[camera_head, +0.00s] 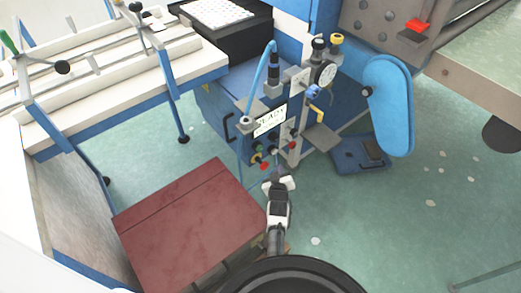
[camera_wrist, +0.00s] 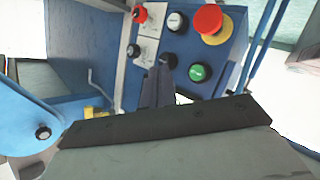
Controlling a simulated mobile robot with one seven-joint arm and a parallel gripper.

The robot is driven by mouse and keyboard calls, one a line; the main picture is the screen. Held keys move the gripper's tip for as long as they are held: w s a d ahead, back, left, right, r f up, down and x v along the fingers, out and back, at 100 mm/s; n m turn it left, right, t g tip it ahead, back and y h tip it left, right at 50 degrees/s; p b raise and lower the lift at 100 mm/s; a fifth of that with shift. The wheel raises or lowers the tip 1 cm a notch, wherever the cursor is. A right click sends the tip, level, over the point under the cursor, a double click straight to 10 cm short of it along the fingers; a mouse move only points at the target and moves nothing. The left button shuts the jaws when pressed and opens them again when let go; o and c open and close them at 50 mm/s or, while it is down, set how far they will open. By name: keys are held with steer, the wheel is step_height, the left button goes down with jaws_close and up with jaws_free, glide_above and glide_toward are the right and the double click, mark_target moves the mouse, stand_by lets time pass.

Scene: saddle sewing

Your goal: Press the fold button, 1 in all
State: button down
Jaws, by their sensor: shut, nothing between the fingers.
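The blue control panel (camera_wrist: 225,50) fills the upper middle of the wrist view. The labels are too small to read, so I cannot tell which is the fold button. In the head view the panel's red button (camera_head: 264,166) and green button (camera_head: 257,158) show small. My gripper (camera_head: 280,171) is shut and empty, just in front of the panel. Its fingertips (camera_wrist: 158,70) overlap the panel's lower middle; contact cannot be told.
A display reading READY (camera_head: 270,121) is above the buttons. A dark red-topped table (camera_head: 180,225) stands left of my arm, a white workbench (camera_head: 120,90) at upper left. A blue rounded machine arm (camera_head: 388,105) and a foot pedal (camera_head: 358,153) are right. Floor at right is mostly clear.

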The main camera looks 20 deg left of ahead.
mark_target(259, 148)
steer(key=w+a+b, duration=0.4)
steer(key=a+b, duration=0.3)
steer(key=b, duration=0.2)
steer(key=shift+w, duration=0.4)
steer(key=shift+a, duration=0.1)
stand_by(1.5)
steer(key=shift+w+a+b, duration=0.25)
steer(key=shift+a+b, duration=0.05)
